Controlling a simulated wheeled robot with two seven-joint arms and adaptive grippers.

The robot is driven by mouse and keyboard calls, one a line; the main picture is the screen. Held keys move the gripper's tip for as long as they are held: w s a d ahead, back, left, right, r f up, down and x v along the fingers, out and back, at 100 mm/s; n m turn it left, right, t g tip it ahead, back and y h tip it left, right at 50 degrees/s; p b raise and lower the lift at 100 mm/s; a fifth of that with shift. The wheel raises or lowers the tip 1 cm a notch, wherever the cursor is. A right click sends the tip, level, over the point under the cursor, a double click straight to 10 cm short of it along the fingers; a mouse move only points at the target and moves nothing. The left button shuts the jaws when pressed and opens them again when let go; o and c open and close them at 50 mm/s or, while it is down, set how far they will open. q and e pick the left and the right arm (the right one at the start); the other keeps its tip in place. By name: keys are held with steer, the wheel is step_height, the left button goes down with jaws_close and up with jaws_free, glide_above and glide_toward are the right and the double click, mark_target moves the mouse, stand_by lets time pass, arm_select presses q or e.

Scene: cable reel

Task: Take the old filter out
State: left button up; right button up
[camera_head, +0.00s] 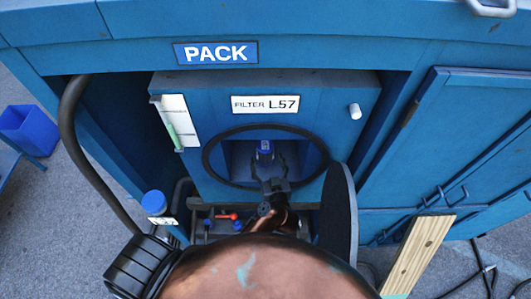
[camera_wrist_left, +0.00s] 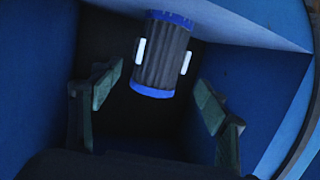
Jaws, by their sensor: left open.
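The old filter (camera_head: 264,150) sits inside the round opening (camera_head: 208,163) under the plate marked FILTER L57. In the left wrist view the filter (camera_wrist_left: 163,55) is a dark pleated cylinder with blue end rings and two white tabs. It hangs in the upper middle of the blue cavity. My left gripper (camera_head: 266,168) reaches into the opening. In the wrist view its fingers (camera_wrist_left: 158,86) are spread wide, one to each side and below the filter, apart from it. My right gripper is not in view.
A dark round cover (camera_head: 338,214) stands open at the opening's right. A thick hose (camera_head: 88,170) runs down on the left, near a blue-capped container (camera_head: 154,203). A wooden plank (camera_head: 418,255) leans at lower right. A blue bin (camera_head: 29,130) stands far left.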

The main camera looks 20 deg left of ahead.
mark_target(267, 157)
arm_select(q)
steer(key=x, duration=0.5)
steer(key=shift+w+d+f, duration=0.1)
steer(key=shift+w+f, duration=0.15)
steer(key=shift+w+a+f, duration=0.1)
steer(key=shift+w+a, duration=0.2)
steer(key=c, duration=1.6)
steer(key=shift+o, duration=0.2)
